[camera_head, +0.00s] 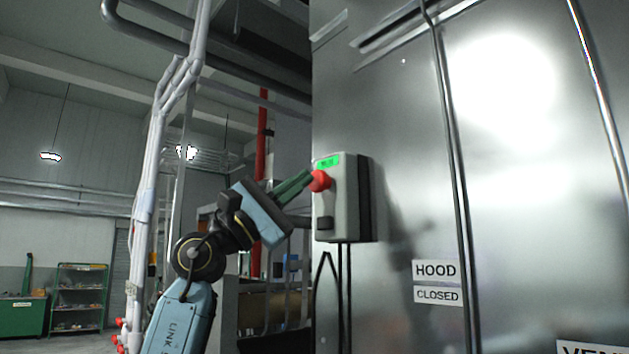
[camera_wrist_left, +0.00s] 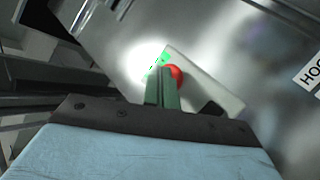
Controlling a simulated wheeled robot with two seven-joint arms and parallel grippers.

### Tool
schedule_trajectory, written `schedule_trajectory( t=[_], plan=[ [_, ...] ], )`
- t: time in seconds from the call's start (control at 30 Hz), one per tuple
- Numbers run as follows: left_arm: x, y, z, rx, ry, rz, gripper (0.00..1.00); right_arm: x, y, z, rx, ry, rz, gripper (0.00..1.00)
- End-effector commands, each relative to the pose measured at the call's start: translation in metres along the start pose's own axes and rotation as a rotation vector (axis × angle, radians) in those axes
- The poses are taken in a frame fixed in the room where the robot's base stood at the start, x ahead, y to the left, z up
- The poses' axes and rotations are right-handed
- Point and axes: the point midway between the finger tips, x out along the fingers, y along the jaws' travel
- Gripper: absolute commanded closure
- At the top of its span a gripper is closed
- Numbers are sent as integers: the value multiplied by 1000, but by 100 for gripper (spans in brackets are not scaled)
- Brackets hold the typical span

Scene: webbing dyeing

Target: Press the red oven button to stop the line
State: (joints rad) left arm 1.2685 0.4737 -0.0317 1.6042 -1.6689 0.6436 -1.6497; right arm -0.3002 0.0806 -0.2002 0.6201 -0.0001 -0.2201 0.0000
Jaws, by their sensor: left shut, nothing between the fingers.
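The red button (camera_head: 320,181) sticks out from the upper front of a grey control box (camera_head: 345,215) mounted on the metal oven wall. A lit green label (camera_head: 328,162) is just above it. My left gripper (camera_head: 309,176) is shut and empty, its green fingertips at the button's upper left edge. In the left wrist view the red button (camera_wrist_left: 176,74) shows just beyond and right of the fingertips (camera_wrist_left: 163,70). I cannot tell whether they touch it. The right gripper is not in view.
Metal oven panels (camera_head: 400,120) fill the right side, with a HOOD CLOSED sign (camera_head: 436,271). White pipes (camera_head: 158,140) rise at the left. Shelves (camera_head: 80,295) stand far back left.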

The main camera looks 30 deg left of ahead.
Motion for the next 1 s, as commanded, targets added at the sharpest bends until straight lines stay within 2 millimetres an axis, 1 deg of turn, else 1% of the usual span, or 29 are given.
schedule_trajectory(
  t=[1.0],
  plan=[
    [8,-6,-6,-1,-1,0,100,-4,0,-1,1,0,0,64]
  ],
)
